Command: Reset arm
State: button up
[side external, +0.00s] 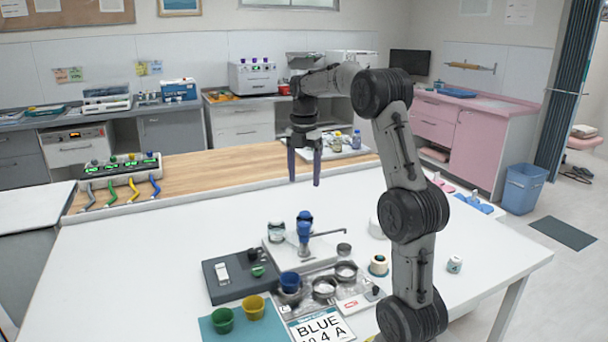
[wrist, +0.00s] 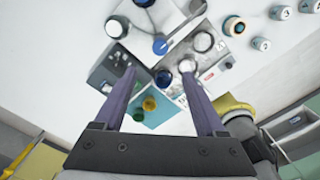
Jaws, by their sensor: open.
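My gripper (side external: 304,168) is raised above the far side of the white table (side external: 140,255), pointing down. Its two purple fingers are apart with nothing between them. In the wrist view my gripper (wrist: 163,105) is also open and empty, with the table items well below it. My arm stands at the right of the table and bends over at the top.
Below stand a dark box (side external: 238,278), a blue cup (side external: 290,282), green (side external: 222,320) and yellow (side external: 253,307) cups on a teal mat, a "BLUE" card (side external: 322,326) and a blue-topped device (side external: 304,232). A tray with bottles (side external: 338,147) is behind my gripper. The table's left is clear.

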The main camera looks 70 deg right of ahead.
dwell(0.3)
jog(key=w+a+r+n+t, duration=0.1)
jog(key=w+a+r+n, duration=0.1)
jog(key=a+r, duration=0.6)
jog(key=s+a+m+t+h, duration=0.1)
jog(key=s+a, duration=0.2)
jog(key=a, duration=0.4)
jog(key=s+a+t, duration=0.1)
jog(key=s+a, duration=0.1)
jog(key=a, duration=0.5)
jog(key=s+a+f+m+t, duration=0.1)
jog(key=s+a+f+m, duration=0.3)
jog(key=m, duration=0.5)
jog(key=s+a+f+m+t+y, duration=0.1)
jog(key=s+a+f+m, duration=0.3)
jog(key=s+m, duration=0.3)
jog(key=shift+a+f+m+t, duration=0.2)
jog(key=shift+f+m+t, duration=0.1)
jog(key=shift+f+m, duration=0.6)
jog(key=shift+r, duration=0.1)
